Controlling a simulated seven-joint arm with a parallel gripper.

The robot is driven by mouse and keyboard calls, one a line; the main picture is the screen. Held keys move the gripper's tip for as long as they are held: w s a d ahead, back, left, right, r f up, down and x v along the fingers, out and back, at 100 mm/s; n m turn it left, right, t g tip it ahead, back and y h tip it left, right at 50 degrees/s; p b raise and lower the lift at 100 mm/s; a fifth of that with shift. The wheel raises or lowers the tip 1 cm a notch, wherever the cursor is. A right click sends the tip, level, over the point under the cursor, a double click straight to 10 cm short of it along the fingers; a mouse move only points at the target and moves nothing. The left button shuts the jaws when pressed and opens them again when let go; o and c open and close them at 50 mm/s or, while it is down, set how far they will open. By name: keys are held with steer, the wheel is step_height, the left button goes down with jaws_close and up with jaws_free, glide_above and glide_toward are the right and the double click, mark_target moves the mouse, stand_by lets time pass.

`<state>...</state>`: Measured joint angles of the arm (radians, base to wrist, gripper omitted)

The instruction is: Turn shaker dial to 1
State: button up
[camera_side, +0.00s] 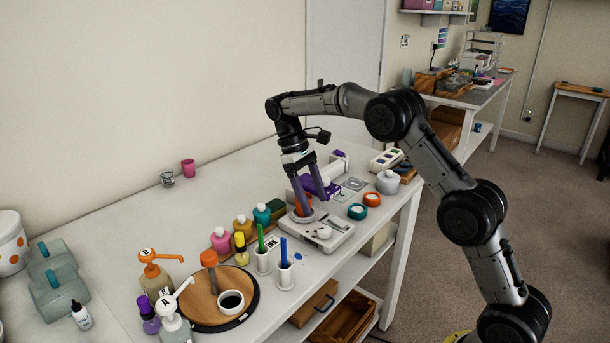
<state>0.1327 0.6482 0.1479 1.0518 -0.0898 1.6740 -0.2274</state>
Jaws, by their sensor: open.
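The shaker (330,243) is a flat white box near the front edge of the white table. A round whitish knob, which looks like its dial (323,232), sits on the front part of its top. The number it points to is too small to read. An orange cup (303,203) stands on the shaker's round plate at the back left. My gripper (315,200) has purple fingers, points down and is open above the shaker. Its fingers overlap the cup in this view, and I cannot tell whether they touch it. The dial is lower in the picture, apart from the fingers.
Green (261,240) and blue (284,252) sticks stand in white holders left of the shaker. Coloured bottles (242,228) stand behind them. Orange (372,199) and teal (357,211) tape rolls and a white pot (388,182) lie to the right. The table's back left is mostly clear.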

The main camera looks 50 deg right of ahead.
steer(key=v, duration=0.6)
steer(key=shift+r, duration=0.3)
steer(key=shift+w+a, duration=0.15)
steer(key=s+a+r+t, duration=0.2)
steer(key=s+r, duration=0.6)
steer(key=s, duration=0.1)
steer(key=s+a+r+t, duration=0.3)
steer(key=s+r, duration=0.6)
steer(key=s+a+f+t, duration=0.25)
steer(key=s+f, duration=0.35)
steer(key=s, duration=0.6)
step_height(320, 180, down, 10)
steer(key=s+m+t, duration=0.1)
steer(key=s+t, duration=0.1)
steer(key=shift+s, duration=0.15)
